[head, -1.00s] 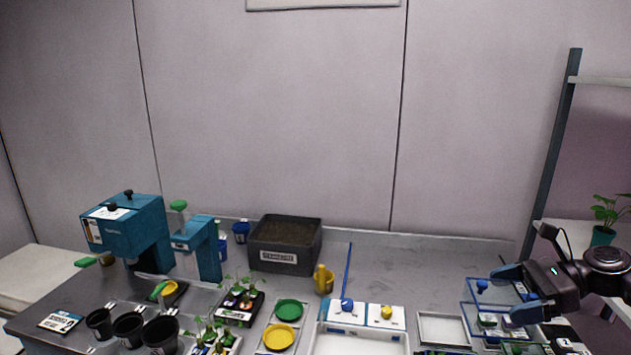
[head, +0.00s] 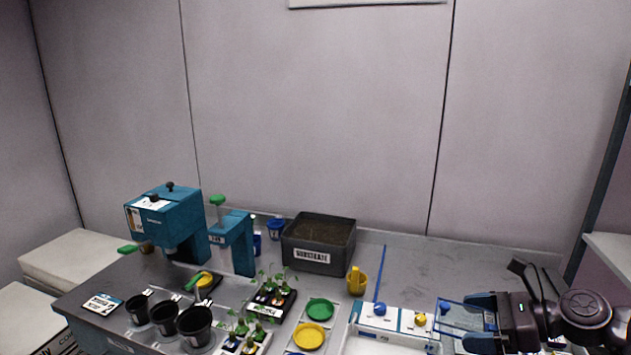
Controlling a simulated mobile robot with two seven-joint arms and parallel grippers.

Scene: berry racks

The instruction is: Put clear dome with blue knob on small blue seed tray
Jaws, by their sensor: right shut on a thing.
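My right gripper (head: 468,322) comes in from the right, near the table's front right. It is shut on the clear dome (head: 456,314), a see-through cover with blue edges; a small blue knob (head: 444,306) shows at its upper left. The gripper hides the dome's right part. The dome is close to the white-and-blue block; whether they touch I cannot tell. I cannot make out the small blue seed tray for certain in this view. My left gripper is not in view.
A white-and-blue block (head: 397,321) bears a blue knob (head: 379,309) and a yellow knob (head: 419,319). The table's back right is clear.

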